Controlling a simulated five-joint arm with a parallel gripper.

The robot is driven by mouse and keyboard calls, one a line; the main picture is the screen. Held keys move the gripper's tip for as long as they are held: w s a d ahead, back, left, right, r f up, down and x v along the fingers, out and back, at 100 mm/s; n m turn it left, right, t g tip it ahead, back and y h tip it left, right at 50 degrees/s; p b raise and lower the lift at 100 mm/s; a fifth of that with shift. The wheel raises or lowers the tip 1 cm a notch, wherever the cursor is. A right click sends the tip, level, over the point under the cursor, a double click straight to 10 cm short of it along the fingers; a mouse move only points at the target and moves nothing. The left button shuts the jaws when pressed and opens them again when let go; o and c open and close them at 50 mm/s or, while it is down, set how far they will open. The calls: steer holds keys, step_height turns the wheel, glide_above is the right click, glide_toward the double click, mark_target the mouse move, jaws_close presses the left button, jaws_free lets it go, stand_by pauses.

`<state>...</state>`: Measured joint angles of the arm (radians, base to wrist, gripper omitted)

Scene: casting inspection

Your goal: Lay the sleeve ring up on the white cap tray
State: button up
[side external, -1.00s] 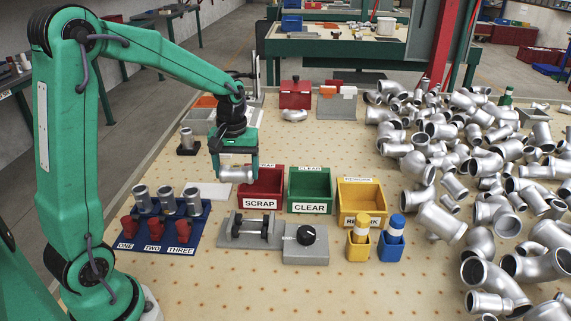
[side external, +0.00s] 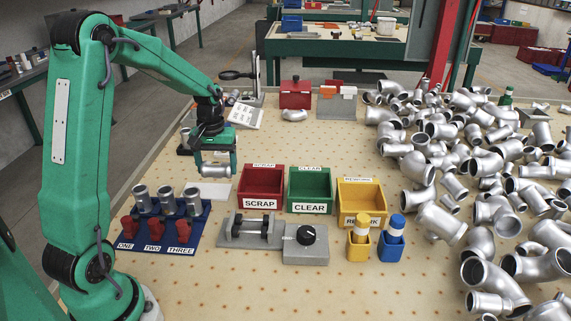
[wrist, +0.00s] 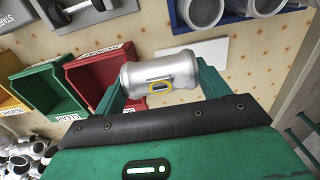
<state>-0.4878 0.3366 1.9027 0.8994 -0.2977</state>
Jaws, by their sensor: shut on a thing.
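My gripper (side external: 214,166) is shut on a silver sleeve ring (side external: 212,171), which lies on its side, roughly level, between the two fingers. In the wrist view the sleeve ring (wrist: 158,72) has flared ends, and a yellow ring mark surrounds a dark slot on its wall. The flat white plate, which looks like the white cap tray (side external: 211,194), lies on the table just below the gripper. In the wrist view the white tray (wrist: 205,52) shows beyond the sleeve, partly hidden by it. The sleeve appears above the tray, apart from it.
Red SCRAP (side external: 262,188), green CLEAR (side external: 310,190) and yellow REWORK (side external: 360,196) bins stand to the right. A dark stand (side external: 184,150) is behind left. Piled pipe fittings (side external: 440,220) fill the right side.

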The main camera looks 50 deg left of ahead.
steer(key=a+f, duration=0.1)
steer(key=a, duration=0.1)
steer(key=a+f, duration=0.2)
steer(key=a, duration=0.1)
steer(key=a+f, duration=0.1)
steer(key=a, duration=0.1)
steer(key=shift+s+a+f, duration=0.3)
steer(key=shift+s+a, duration=0.1)
steer(key=shift+f, duration=1.95)
steer(key=shift+f, duration=0.15)
steer(key=o, duration=1.2)
steer(key=shift+o, duration=0.2)
step_height(320, 180, up, 12)
